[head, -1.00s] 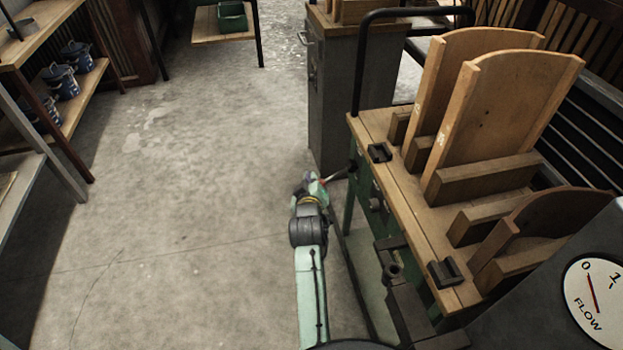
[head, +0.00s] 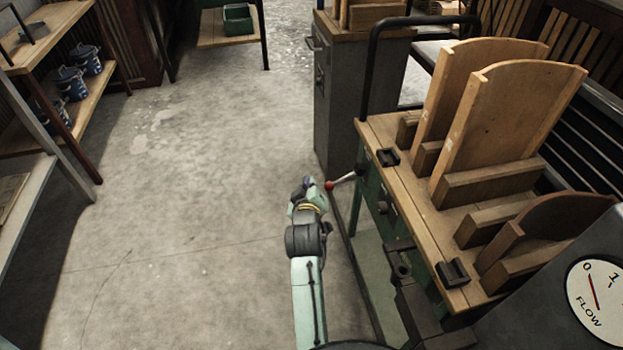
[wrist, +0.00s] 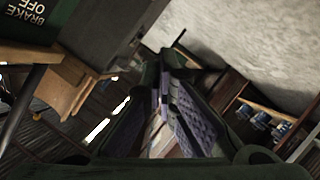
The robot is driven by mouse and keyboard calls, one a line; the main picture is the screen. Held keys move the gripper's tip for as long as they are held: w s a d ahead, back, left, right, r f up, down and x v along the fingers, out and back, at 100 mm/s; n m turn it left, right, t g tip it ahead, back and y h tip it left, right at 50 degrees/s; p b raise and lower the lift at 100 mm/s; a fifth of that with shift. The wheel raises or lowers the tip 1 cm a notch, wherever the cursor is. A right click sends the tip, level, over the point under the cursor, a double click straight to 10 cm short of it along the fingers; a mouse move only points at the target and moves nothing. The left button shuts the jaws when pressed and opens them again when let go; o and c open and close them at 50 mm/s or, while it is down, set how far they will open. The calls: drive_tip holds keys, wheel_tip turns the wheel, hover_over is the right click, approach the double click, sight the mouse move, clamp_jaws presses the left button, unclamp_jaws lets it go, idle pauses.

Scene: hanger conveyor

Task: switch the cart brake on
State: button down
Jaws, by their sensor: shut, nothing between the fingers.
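The brake lever (head: 342,180) is a short metal rod with a red knob (head: 329,185). It sticks out to the left from the green side of the cart (head: 368,205). My gripper (head: 307,183) is just left of the knob in the head view, with a small gap between them in the picture; I cannot tell if they touch. In the wrist view my gripper's dark fingers (wrist: 170,98) are together, with nothing held. A green plate reading BRAKE OFF (wrist: 28,12) shows upside down at the top left of the wrist view.
The cart's wooden top carries upright curved boards (head: 510,115). A grey cabinet (head: 340,95) stands behind the cart. A flow gauge (head: 595,295) is at the lower right. Shelves with blue pots (head: 72,82) stand at the left. The floor between is clear.

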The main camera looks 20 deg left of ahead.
drive_tip(key=shift+v, duration=2.5)
